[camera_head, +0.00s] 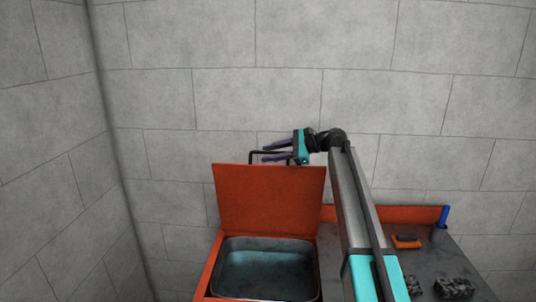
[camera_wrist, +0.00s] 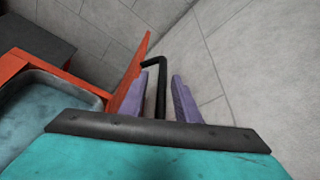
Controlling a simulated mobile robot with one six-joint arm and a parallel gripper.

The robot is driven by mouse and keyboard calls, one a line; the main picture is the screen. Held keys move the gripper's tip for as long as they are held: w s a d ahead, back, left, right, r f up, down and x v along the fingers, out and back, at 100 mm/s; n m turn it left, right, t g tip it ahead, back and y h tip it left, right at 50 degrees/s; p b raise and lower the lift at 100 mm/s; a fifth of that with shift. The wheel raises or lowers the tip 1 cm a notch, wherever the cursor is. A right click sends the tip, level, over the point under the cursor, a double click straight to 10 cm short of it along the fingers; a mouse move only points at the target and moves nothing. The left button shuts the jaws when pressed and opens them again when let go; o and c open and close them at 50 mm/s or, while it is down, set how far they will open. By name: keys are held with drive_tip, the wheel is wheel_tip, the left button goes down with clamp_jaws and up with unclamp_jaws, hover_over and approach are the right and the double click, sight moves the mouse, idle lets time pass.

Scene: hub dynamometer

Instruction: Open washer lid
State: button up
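The washer lid (camera_head: 270,200) is an orange-red panel. It stands raised, near upright, at the back of the washer's open basin (camera_head: 265,272). A black bar handle (camera_head: 251,156) is on the lid's top edge; it also shows in the wrist view (camera_wrist: 160,90). My gripper (camera_head: 266,152) is at the handle, above the lid's top right part. Its two purple fingers are apart. In the wrist view, the handle bar lies between the fingers (camera_wrist: 160,80), with a gap visible on either side. The lid shows edge-on at the left there (camera_wrist: 127,82).
A dark worktop (camera_head: 410,265) with an orange back edge adjoins the washer on the right. It holds an orange-handled tool (camera_head: 406,241), a blue item in a holder (camera_head: 443,216) and dark rough parts (camera_head: 454,289). A grey block wall (camera_head: 255,100) stands behind; another is at left.

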drive_tip(key=b+v, duration=0.4)
drive_tip(key=v, duration=1)
drive_tip(key=shift+r, duration=0.1)
